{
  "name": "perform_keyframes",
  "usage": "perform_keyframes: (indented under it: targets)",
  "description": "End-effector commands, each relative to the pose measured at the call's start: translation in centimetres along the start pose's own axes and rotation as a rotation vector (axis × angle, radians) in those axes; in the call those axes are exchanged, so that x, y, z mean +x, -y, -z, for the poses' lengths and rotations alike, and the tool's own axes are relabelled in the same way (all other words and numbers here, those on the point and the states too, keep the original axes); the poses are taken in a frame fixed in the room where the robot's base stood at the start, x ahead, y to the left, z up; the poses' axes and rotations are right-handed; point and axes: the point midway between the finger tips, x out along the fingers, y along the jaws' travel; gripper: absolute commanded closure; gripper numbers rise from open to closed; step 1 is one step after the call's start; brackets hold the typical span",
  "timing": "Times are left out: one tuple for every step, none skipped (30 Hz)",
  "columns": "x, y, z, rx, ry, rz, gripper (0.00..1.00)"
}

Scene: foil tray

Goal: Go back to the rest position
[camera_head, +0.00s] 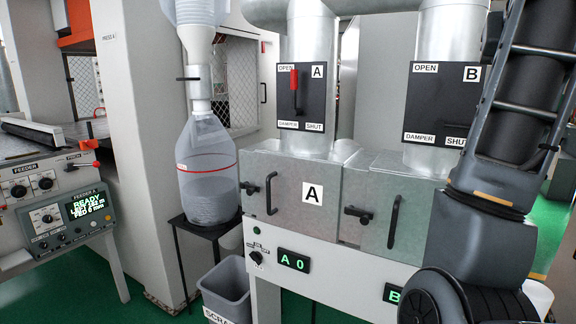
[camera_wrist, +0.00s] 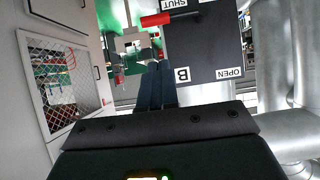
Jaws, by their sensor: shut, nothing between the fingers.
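My gripper (camera_wrist: 158,68) shows in the wrist view with its two dark fingers together and nothing between them. It is in front of the damper panel B (camera_wrist: 205,60), which appears upside down, and looks apart from it. A red lever (camera_wrist: 168,19) lies sideways near the SHUT label there. In the head view my arm rises along the right side, and the gripper is out of frame.
Panel A (camera_head: 302,115) has an upright red lever (camera_head: 294,80) near OPEN. Metal ducts and box A (camera_head: 270,190) stand close to my arm. A clear bottle (camera_head: 205,175) on a black stand, a grey scrap bin (camera_head: 228,285) and a feeder console (camera_head: 70,220) are left.

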Motion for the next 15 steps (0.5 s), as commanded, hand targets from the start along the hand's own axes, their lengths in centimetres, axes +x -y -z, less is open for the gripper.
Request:
perform_keyframes:
  targets:
    - [1.4,0.1,-1.5,-0.027,-0.005,-0.015,1.0]
    - [2.1,0.2,-2.3,-0.044,-0.015,-0.021,1.0]
    - [3.2,0.3,-3.5,-0.067,-0.03,-0.03,1.0]
    - [3.9,0.3,-4.3,-0.084,-0.041,-0.037,1.0]
    - [4.6,0.4,-5.3,-0.102,-0.053,-0.041,1.0]
    - [5.6,0.5,-6.6,-0.127,-0.067,-0.046,1.0]
    - [6.2,0.5,-7.5,-0.145,-0.079,-0.049,1.0]
    - [6.8,0.5,-8.4,-0.162,-0.09,-0.051,1.0]
    - [7.6,0.6,-9.8,-0.185,-0.104,-0.052,1.0]
    - [8.1,0.6,-10.8,-0.203,-0.114,-0.052,1.0]
    - [8.6,0.6,-11.8,-0.22,-0.125,-0.052,1.0]
    - [9.2,0.6,-13.2,-0.242,-0.138,-0.049,1.0]
    - [9.6,0.6,-14.2,-0.259,-0.148,-0.046,1.0]
    - [10.0,0.7,-15.3,-0.276,-0.158,-0.043,1.0]
    - [10.5,0.7,-16.8,-0.297,-0.17,-0.037,1.0]
